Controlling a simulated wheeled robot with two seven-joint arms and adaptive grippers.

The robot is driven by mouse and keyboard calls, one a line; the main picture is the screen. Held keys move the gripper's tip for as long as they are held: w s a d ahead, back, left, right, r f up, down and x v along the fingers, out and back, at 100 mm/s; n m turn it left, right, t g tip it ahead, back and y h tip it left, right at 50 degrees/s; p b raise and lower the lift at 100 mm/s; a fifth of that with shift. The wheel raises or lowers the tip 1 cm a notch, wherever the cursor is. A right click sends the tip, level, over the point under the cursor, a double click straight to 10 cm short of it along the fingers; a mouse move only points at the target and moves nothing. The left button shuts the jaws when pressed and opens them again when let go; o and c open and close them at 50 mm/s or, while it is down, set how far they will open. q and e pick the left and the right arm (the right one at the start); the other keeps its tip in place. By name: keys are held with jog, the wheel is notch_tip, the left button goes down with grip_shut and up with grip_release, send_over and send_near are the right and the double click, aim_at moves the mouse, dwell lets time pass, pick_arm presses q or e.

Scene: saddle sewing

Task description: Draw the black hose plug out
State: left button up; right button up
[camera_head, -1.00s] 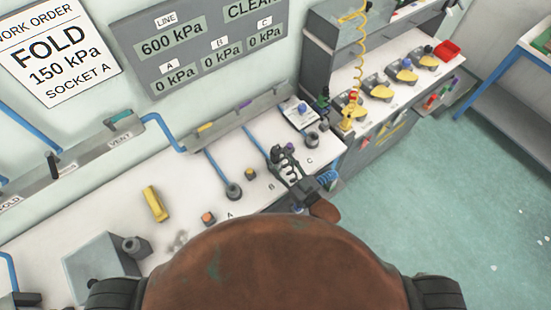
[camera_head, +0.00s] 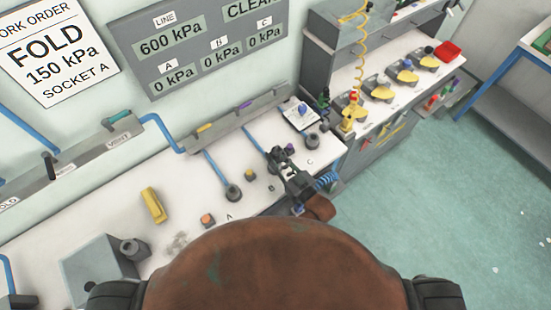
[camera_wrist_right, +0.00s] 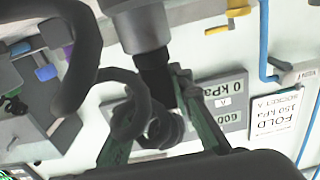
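The black hose plug (camera_wrist_right: 155,80) shows in the right wrist view, its end at the mouth of a grey cylindrical socket (camera_wrist_right: 142,28). A dark coiled hose (camera_wrist_right: 140,118) hangs in front, beside the plug. My right gripper (camera_head: 282,153) is over the bench near label B in the head view, and hides what is under it. In the right wrist view one finger lies against or very near the plug's right side. The other finger is partly hidden behind the hose, so its grip is unclear. My left gripper is not in view.
Another socket (camera_head: 233,193) stands by label A, and one (camera_head: 312,141) by label C. A yellow block (camera_head: 153,205) and a grey box (camera_head: 100,268) are on the bench (camera_head: 190,185). Gauges (camera_head: 210,50) read 600 kPa for LINE and 0 kPa for A, B, C.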

aim_at(275, 153)
grip_shut()
jog(key=shift+r, duration=0.25)
jog(key=shift+r+p, duration=2.1)
jog(key=shift+p, duration=0.25)
notch_tip(275, 153, up, 4)
jog(key=p, duration=0.4)
jog(key=shift+r, duration=0.1)
